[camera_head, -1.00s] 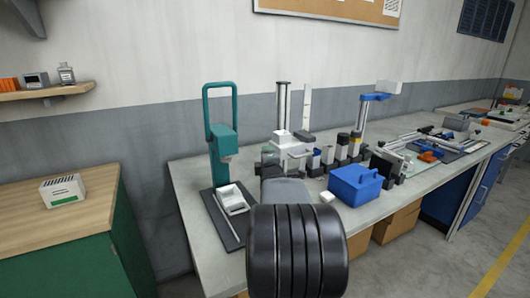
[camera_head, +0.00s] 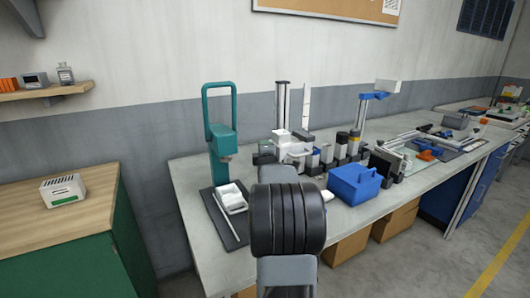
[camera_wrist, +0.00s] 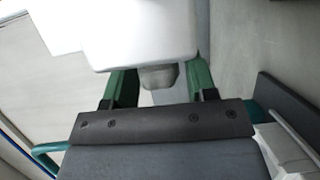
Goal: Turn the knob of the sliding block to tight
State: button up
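In the wrist view, a large white block (camera_wrist: 120,30), which looks like the sliding block, fills the top. A small grey knob (camera_wrist: 160,76) sticks out of its lower side. My gripper (camera_wrist: 160,82) has its two green fingers apart, one on each side of the knob, with a gap showing at both. The finger tips reach up to the block's lower edge; I cannot tell if they touch it. In the head view, the white block (camera_head: 291,144) sits low on an upright post stand (camera_head: 282,105). There my arm hides my gripper, and I cannot make out the knob.
A teal press (camera_head: 221,140) stands left of the stand on the grey bench (camera_head: 185,180), with a white tray (camera_head: 232,203) before it. A blue bin (camera_head: 353,187) and several small dark blocks are close on the right. A wooden-topped cabinet (camera_head: 95,190) stands left.

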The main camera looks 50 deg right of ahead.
jog(key=c, duration=0.7)
jog(key=shift+f+b, duration=0.15)
jog(key=shift+b, duration=0.3)
jog(key=m+t+h+b, duration=0.2)
jog(key=h+b, duration=0.2)
jog(key=b, duration=0.7)
jog(key=m+t+h+b, duration=0.1)
jog(key=m+h+b, duration=0.2)
jog(key=b, duration=0.8)
jog(key=shift+m+t+h+b, duration=0.3)
jog(key=shift+t+h+b, duration=0.1)
jog(key=shift+h, duration=0.1)
jog(key=shift+h, duration=0.3)
jog(key=o, duration=0.9)
